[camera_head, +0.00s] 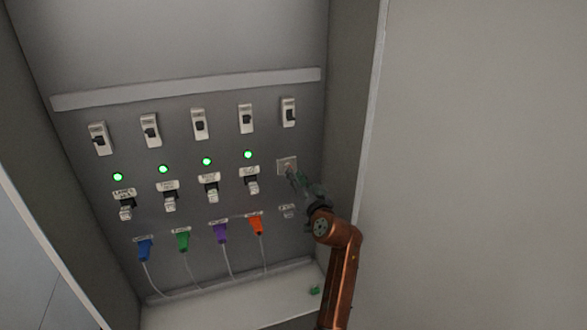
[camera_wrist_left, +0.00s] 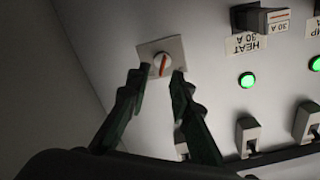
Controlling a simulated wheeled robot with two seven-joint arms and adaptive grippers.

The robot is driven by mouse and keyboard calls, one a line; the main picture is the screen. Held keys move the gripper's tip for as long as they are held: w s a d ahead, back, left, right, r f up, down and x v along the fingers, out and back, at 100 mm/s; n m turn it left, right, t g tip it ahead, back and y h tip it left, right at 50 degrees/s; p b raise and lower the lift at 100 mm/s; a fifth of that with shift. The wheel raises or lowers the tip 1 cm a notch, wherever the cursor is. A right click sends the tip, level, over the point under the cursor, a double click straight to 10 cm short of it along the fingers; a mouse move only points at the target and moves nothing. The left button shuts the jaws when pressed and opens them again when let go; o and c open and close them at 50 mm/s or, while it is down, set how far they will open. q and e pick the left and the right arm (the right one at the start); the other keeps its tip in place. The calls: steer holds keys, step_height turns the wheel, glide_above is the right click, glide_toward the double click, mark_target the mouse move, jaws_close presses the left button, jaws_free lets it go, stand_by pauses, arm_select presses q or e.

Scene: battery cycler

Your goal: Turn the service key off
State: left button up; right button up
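The bar is slightly tilted from upright. My right gripper is not in view.
A row of breaker switches (camera_head: 199,124) runs above green lamps (camera_head: 207,161), labelled plugs (camera_head: 211,187) and coloured connectors (camera_head: 220,232) with cables. The cabinet's right side wall (camera_head: 348,110) is close to my arm. A small green piece (camera_head: 315,291) is on the cabinet's bottom ledge.

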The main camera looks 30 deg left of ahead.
arm_select(q)
steer(key=x, duration=0.3)
steer(key=shift+a, duration=0.15)
jaws_close()
steer(key=shift+f, duration=0.1)
